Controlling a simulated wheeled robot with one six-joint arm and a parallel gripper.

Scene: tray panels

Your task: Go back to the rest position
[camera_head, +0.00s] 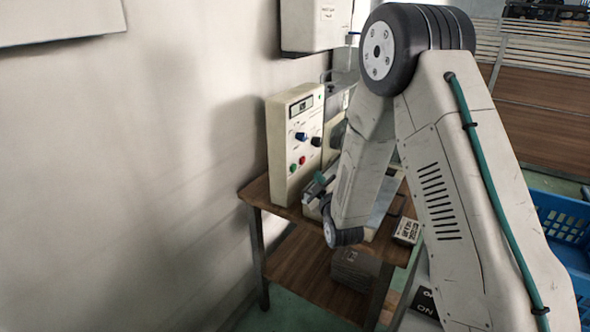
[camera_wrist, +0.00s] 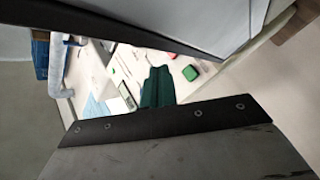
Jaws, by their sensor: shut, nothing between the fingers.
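My gripper (camera_head: 320,180) shows small in the head view, at the end of my folded arm, low in front of the cream control box (camera_head: 292,145). Its green fingers (camera_wrist: 157,88) show near the middle of the wrist view, close together and shut with nothing seen between them. In the wrist view the green button (camera_wrist: 190,73) lies just right of the fingers. I cannot tell whether the fingers touch the box.
The box stands on a wooden table (camera_head: 256,190) against a pale wall (camera_head: 120,170). A wall cabinet (camera_head: 316,24) hangs above it. A dark box (camera_head: 356,270) sits on the lower shelf. A blue crate (camera_head: 565,222) is at the right, partly behind my arm.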

